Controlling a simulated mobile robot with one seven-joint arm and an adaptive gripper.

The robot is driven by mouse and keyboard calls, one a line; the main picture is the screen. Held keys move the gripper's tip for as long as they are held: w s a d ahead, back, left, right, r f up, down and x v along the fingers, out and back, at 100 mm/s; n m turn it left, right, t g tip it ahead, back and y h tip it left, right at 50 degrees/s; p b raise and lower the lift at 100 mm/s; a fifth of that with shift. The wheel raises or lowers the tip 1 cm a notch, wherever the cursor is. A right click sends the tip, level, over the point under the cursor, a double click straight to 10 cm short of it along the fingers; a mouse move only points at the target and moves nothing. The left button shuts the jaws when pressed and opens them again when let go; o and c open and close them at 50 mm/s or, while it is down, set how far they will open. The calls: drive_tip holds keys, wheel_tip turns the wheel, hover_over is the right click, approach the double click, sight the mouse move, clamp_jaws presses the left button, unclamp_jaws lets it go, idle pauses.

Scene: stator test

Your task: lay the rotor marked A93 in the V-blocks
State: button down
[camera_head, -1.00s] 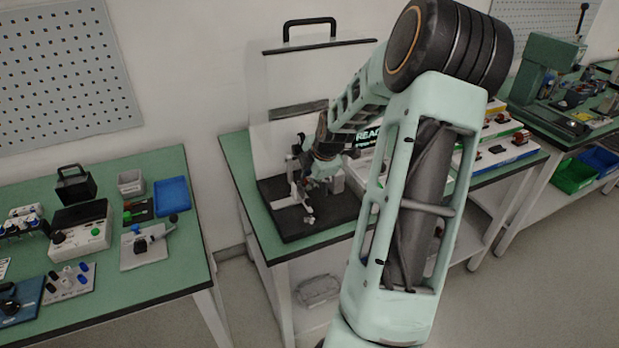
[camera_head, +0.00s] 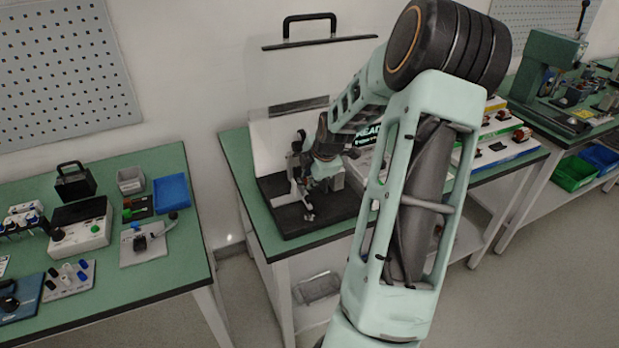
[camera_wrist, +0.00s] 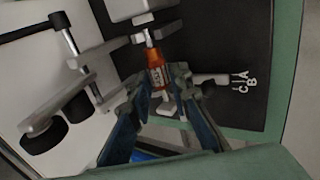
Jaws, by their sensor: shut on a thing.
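In the wrist view, my gripper (camera_wrist: 158,92) is shut on a rotor (camera_wrist: 156,77) with an orange-copper body and a pale label. The label's marking is too small to read surely. Its bright shaft points up the picture toward a pale grey support (camera_wrist: 140,36). I cannot tell whether the shaft rests in the V-blocks or hangs just above them. In the head view, my gripper (camera_head: 322,182) is low over the black base (camera_head: 292,225) of the test stand, and the rotor is hidden there.
A clear guard with a black handle (camera_head: 310,18) stands raised behind the stand. The left bench (camera_head: 160,285) holds a blue tray (camera_head: 172,193) and several devices.

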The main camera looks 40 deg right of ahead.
drive_tip(key=c, duration=1.7)
unclamp_jaws()
drive_tip(key=v, duration=1.2)
drive_tip(key=shift+a, duration=0.1)
